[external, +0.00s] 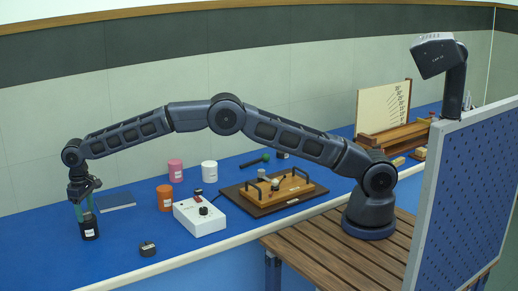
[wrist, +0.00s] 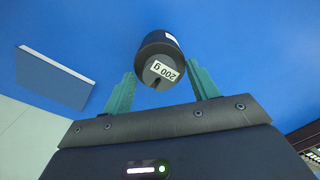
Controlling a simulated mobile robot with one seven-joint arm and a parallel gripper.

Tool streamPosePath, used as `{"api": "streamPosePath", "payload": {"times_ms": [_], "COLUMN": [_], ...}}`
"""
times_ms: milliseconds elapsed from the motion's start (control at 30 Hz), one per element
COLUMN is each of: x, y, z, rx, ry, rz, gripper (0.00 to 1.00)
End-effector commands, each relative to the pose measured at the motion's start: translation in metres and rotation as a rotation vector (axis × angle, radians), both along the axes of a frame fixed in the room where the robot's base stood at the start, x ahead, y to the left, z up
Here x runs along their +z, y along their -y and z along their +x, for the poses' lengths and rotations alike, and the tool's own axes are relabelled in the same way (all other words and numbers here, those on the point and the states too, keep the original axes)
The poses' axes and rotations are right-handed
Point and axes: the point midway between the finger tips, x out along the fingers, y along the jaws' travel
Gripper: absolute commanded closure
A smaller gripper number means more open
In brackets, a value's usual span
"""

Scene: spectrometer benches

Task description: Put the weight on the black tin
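The black tin (external: 90,232) is a dark cylinder with a white label, standing at the left of the blue bench. A dark slotted disc marked "200 g", apparently the weight (wrist: 158,74), shows in the wrist view at the upper end of a dark cylinder with a white side label (wrist: 170,38), which looks like the tin. I cannot tell whether the disc rests on it. My gripper (wrist: 161,72) has its green fingers apart, one on each side of the disc, with blue showing in the gaps. In the external view my gripper (external: 84,214) is directly above the tin.
A small dark labelled object (external: 148,249) sits near the bench's front edge. An orange jar (external: 165,198), a white control box (external: 200,217), pink (external: 175,170) and white (external: 209,171) jars stand to the right. A flat blue-grey book (external: 116,202) lies behind the tin.

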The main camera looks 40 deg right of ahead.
Motion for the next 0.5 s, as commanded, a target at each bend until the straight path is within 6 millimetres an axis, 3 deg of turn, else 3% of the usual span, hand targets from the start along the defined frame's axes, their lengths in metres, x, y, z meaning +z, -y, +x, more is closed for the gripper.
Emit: {"api": "streamPosePath", "payload": {"times_ms": [267, 500], "x": [0.008, 0.048], "y": [0.0, -0.001], "z": [0.0, 0.0], "rx": [0.0, 0.0], "ry": [0.001, 0.001], "rz": [0.002, 0.003], "gripper": [0.41, 0.41]}}
